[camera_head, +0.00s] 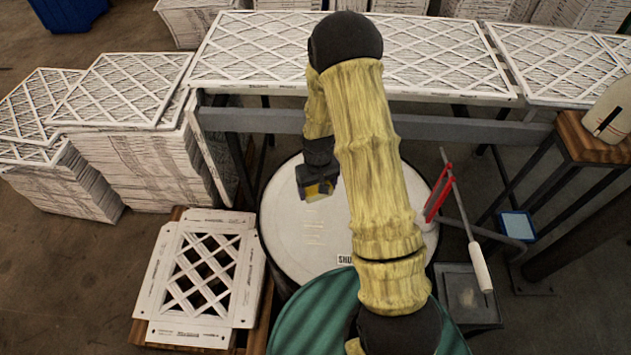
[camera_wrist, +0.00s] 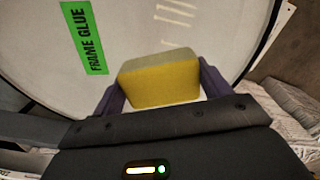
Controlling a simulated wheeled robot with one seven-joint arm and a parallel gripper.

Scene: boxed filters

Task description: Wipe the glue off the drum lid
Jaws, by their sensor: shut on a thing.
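The drum lid (camera_head: 283,235) is a round white top with a dark rim, in the middle of the head view and partly hidden by my arm. Faint pale glue streaks (camera_head: 313,232) show on it; they also show in the wrist view (camera_wrist: 176,14). My gripper (camera_head: 318,190) is shut on a yellow sponge (camera_head: 320,192) with a greyish-green face, over the far part of the lid. In the wrist view the sponge (camera_wrist: 160,85) sits between both fingers. I cannot tell whether the sponge touches the lid. A green "FRAME GLUE" label (camera_wrist: 84,38) is on the lid.
Stacked filters (camera_head: 120,90) are at left, a filter-covered bench (camera_head: 255,50) is behind, and a bottle (camera_head: 608,110) is at right.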

